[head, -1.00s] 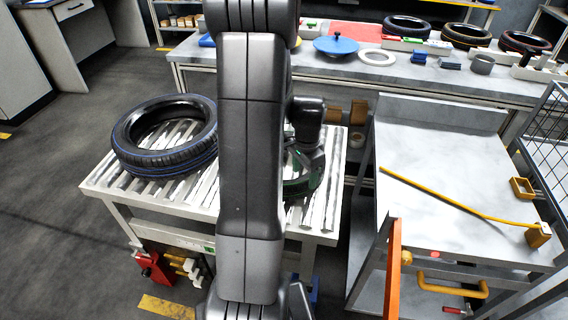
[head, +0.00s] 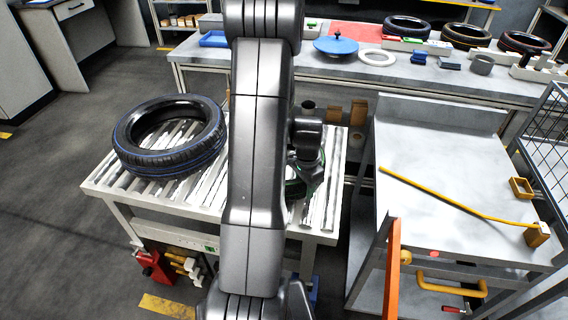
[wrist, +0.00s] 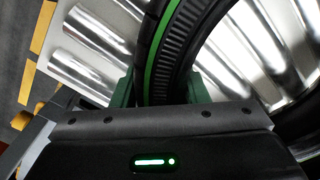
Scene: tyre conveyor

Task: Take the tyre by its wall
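A black tyre with a green stripe (wrist: 160,50) stands out in the wrist view over the rollers. My gripper (wrist: 162,94) has one green finger on each side of its wall. The wall fills the space between the fingers, with no clear gap on either side. The fingertips are hidden behind the tyre and the gripper body. In the head view my arm covers most of this tyre, and only a little green shows beside the arm. Another tyre, with a blue stripe (head: 172,160), lies flat on the left part of the roller conveyor (head: 212,205).
A cart with a pale top (head: 440,175) stands to the right, with a yellow rod (head: 455,203) on it. A long workbench (head: 420,75) behind carries several tyres and small parts. Dark floor (head: 60,180) is clear at left.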

